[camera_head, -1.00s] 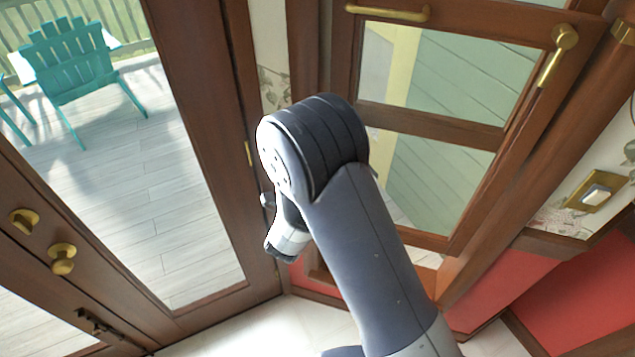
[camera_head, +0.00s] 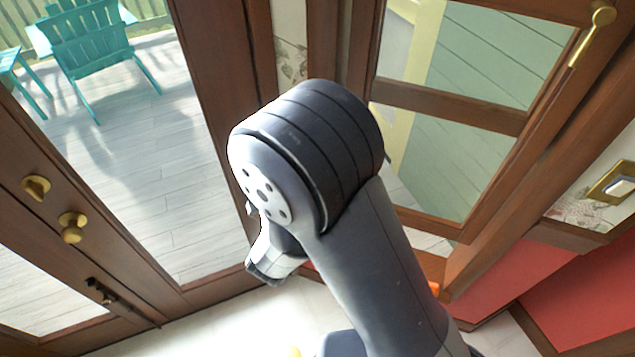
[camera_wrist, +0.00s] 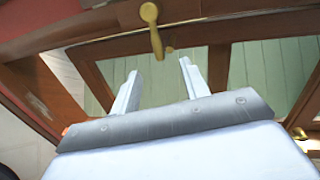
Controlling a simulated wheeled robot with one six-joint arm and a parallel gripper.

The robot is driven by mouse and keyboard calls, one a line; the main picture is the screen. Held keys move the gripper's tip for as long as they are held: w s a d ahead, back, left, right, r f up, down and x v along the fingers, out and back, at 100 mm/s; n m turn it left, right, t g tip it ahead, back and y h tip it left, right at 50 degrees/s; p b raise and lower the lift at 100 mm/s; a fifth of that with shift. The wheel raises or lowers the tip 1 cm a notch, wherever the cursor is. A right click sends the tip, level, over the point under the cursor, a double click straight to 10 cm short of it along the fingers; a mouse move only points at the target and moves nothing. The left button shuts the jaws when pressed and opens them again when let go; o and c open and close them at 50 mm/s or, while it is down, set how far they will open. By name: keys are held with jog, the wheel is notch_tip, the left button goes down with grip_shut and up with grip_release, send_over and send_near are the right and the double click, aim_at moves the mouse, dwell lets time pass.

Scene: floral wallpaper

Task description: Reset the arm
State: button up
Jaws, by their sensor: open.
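My gripper (camera_wrist: 158,90) shows in the wrist view with its two pale fingers spread apart. It is open, with nothing between the fingers. Beyond the fingertips are a wooden-framed window (camera_wrist: 262,65) and a brass handle (camera_wrist: 150,14), apart from them. In the head view my arm rises from the lower right and bends at a large dark joint. The fingers are hidden in the head view; only a grey part of the wrist shows below the joint.
A wooden glass door (camera_head: 215,130) with brass knobs (camera_head: 72,228) stands at the left. A window (camera_head: 470,115) with a brass handle (camera_head: 603,15) is behind my arm at the right. A light switch (camera_head: 618,187) is on the right wall. A teal chair (camera_head: 90,45) stands outside.

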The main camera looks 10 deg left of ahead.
jog(key=p+x, duration=0.2)
jog(key=x, duration=0.8)
jog(key=shift+w+d+f, duration=0.2)
jog(key=shift+w, duration=0.15)
